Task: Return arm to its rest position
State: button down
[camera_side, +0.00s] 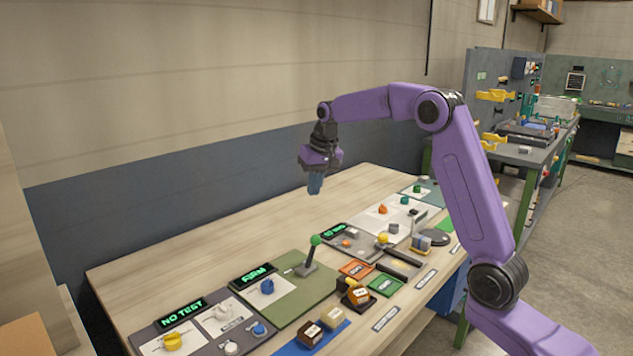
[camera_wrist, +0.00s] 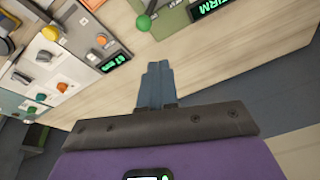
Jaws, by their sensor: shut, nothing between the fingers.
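My gripper (camera_side: 314,184) hangs at the end of my purple arm, fingers pointing down, above the back part of the wooden table (camera_side: 180,254). The blue-grey fingers are together with nothing between them. In the wrist view my gripper (camera_wrist: 157,68) shows its shut fingers over bare table wood. The gripper is clear of the table and touches nothing.
A green-knobbed lever (camera_side: 314,241) stands upright on an olive panel. Panels with coloured knobs, small displays and wooden blocks (camera_side: 309,334) fill the table's front side. The back strip of the table, along the wall, is bare. A pegboard bench (camera_side: 540,140) stands behind right.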

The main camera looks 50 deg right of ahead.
jog(key=shift+s+d+r, duration=0.2)
jog(key=shift+d+r, duration=0.05)
jog(key=shift+r, duration=0.35)
jog(key=s+a+f+n+g+y, duration=0.15)
jog(key=s+a+n, duration=0.65)
jog(key=s+a, duration=0.9)
jog(key=s+d+f+n, duration=0.1)
jog(key=s+f+n, duration=0.2)
jog(key=s, duration=0.9)
jog(key=s+d+f+n+g, duration=0.1)
jog(key=s+f+n, duration=0.2)
jog(key=s, duration=1)
jog(key=n+h, duration=0.1)
jog(key=n, duration=0.1)
jog(key=shift+s+f+n, duration=0.2)
jog(key=shift+s+n, duration=0.1)
jog(key=shift+w, duration=0.1)
